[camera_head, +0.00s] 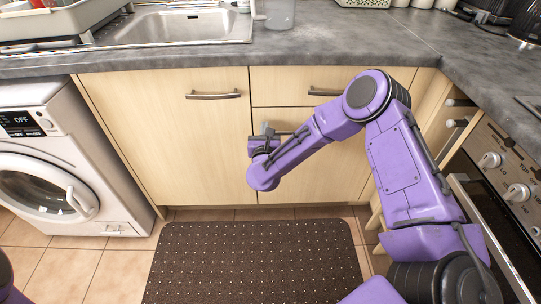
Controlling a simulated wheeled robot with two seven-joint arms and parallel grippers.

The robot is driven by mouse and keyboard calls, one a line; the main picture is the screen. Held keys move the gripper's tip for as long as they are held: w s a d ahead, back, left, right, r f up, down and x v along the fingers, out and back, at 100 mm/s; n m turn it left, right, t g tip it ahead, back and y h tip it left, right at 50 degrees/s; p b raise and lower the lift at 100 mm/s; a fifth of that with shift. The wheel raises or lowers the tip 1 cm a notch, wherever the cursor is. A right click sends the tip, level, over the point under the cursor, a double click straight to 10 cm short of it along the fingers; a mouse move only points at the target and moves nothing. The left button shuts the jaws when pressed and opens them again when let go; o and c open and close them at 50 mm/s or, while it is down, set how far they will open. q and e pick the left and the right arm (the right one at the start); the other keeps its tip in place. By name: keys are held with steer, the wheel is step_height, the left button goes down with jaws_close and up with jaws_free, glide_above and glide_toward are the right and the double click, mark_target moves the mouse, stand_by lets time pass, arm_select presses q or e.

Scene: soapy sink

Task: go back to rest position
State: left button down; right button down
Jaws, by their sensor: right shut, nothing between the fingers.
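My right arm comes in from the lower right, bends at a high elbow and reaches left over the mat. My right gripper (265,130) is small in view, in front of the light wooden cabinet doors (170,140) and below the counter edge. It is shut and empty. Whether it touches the cabinet front, I cannot tell. Only a sliver of my purple left arm shows at the lower left edge; my left gripper is out of view.
A grey counter (350,42) with a metal sink (185,27) and a clear container (280,14) runs along the back. A washing machine (60,160) stands left, an oven (505,190) right. A dark dotted mat (250,260) lies on the tiled floor, clear of objects.

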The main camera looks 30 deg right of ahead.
steer(key=v, duration=1.2)
steer(key=s+a+f+n+g+y, duration=0.15)
steer(key=s+f+n, duration=0.3)
steer(key=n, duration=0.45)
steer(key=s+f+n+g+y, duration=0.2)
steer(key=s+f+n+y, duration=0.1)
steer(key=f+n, duration=0.4)
steer(key=s+a+f+n+g+y, duration=0.15)
steer(key=s+f+n, duration=0.25)
steer(key=n, duration=0.6)
steer(key=s+d+f+n+g, duration=0.2)
steer(key=s+f+n+g, duration=0.3)
steer(key=s, duration=0.4)
steer(key=s+d+f+n+g, duration=0.1)
steer(key=s+d+f+n, duration=0.15)
steer(key=s, duration=0.35)
steer(key=s+d+f+n+g, duration=0.1)
steer(key=s+d+n+g, duration=0.15)
steer(key=s, duration=0.35)
step_height(320, 180, up, 13)
steer(key=t+p, duration=0.1)
steer(key=p, duration=1.2)
steer(key=shift+w+r+m, duration=0.15)
steer(key=shift+w+m, duration=0.05)
steer(key=shift+m, duration=0.1)
